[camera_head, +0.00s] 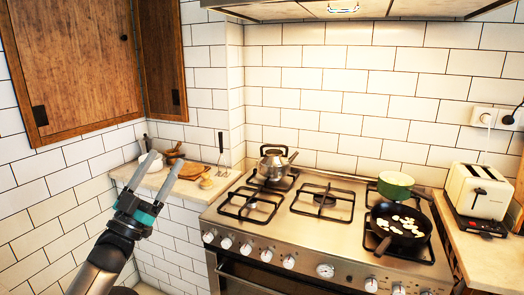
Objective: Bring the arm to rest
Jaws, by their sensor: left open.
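My left gripper (160,177) is raised at the lower left, its two pale fingers spread apart with nothing between them. Its black and teal body and dark arm come up from the bottom left edge. In the picture it overlaps the small tiled counter left of the stove; how far it is from that counter I cannot tell. My right gripper is not in view.
A stove (270,225) holds a steel kettle (274,163), a green pot (395,184) and a black pan (401,226) with pale pieces. A toaster (478,190) stands right. Boards and utensils crowd the left counter (205,192). Wooden cabinets (75,60) hang upper left.

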